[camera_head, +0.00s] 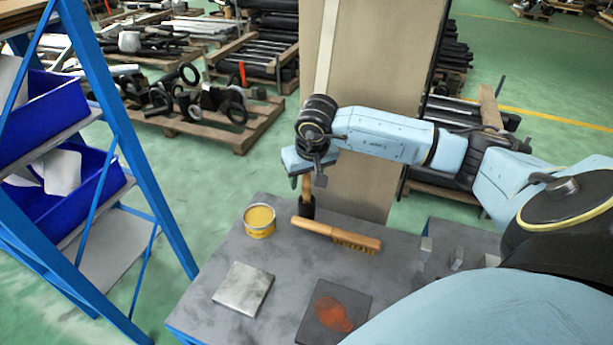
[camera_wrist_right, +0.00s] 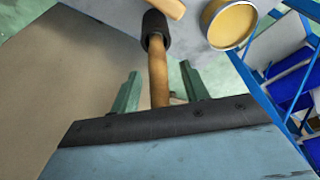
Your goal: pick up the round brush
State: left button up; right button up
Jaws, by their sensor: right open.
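The round brush (camera_head: 307,208) has a wooden handle and a black round head. It stands head down near the back edge of the grey table (camera_head: 220,245). My right gripper (camera_head: 308,180) is just above it, pointing down, with the handle's upper part at its fingers. In the right wrist view the wooden handle of the round brush (camera_wrist_right: 158,75) runs between the two green fingers of my right gripper (camera_wrist_right: 158,88), which are apart on either side. The handle's top end is hidden by the gripper body. My left gripper is not in view.
A wooden flat brush (camera_head: 337,235) lies close in front of the round brush. A yellow tin (camera_head: 259,221) stands to its left. A grey plate (camera_head: 243,288) and a dark plate with an orange patch (camera_head: 333,312) lie nearer. A tan panel (camera_head: 365,95) rises behind the table.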

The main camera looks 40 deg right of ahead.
grip_shut()
dwell(0.3)
